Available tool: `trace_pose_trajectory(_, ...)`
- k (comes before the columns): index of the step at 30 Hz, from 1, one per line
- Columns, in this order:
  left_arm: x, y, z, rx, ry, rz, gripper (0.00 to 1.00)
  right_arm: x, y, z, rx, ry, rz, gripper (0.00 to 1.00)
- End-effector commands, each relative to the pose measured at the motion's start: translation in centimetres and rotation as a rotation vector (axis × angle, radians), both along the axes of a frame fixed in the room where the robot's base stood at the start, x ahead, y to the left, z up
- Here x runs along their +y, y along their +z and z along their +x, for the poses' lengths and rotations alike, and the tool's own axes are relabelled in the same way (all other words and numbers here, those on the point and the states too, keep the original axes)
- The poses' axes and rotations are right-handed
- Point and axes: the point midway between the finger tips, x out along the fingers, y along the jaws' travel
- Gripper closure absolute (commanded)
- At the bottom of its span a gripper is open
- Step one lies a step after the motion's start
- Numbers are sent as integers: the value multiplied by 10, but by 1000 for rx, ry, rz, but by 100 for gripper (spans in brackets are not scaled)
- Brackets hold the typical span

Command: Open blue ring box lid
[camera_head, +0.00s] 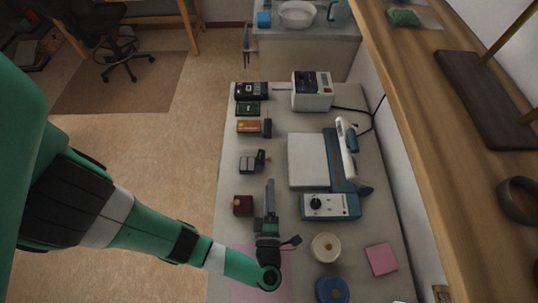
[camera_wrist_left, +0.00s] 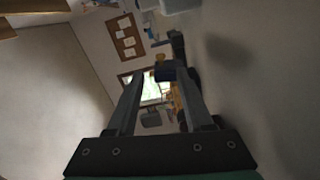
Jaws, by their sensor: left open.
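A small dark blue box (camera_head: 247,162) with a gold knob on its right side sits near the left edge of the table, and it also shows in the left wrist view (camera_wrist_left: 165,74), beyond the fingertips. It is too small to tell how far its lid is open. My left gripper (camera_head: 270,184) is low over the table, pointing away towards the far end, a short way in front of the box and a little to its right. In the left wrist view its two fingers (camera_wrist_left: 163,95) are apart with nothing between them. My right gripper is not in view.
A dark red box (camera_head: 243,205) stands just left of my left gripper. A blue and white device (camera_head: 330,206) with a raised arm is to the right. Orange and black boxes (camera_head: 249,126) are farther back. A white bowl (camera_head: 325,248) and blue dish (camera_head: 332,290) are at the near right.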

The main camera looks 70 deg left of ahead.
Motion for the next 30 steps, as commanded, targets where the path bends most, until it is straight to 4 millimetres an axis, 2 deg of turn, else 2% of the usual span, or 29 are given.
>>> trace_pose_trajectory(12,83,0,25,1,7,0,49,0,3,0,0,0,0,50)
trace_pose_trajectory(18,100,0,32,1,1,0,49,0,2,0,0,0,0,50)
trace_pose_trajectory(25,101,0,33,1,0,-1,49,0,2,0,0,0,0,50)
trace_pose_trajectory(26,101,0,33,1,0,-1,50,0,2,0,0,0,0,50)
trace_pose_trajectory(30,101,0,33,1,0,-1,76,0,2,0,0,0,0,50)
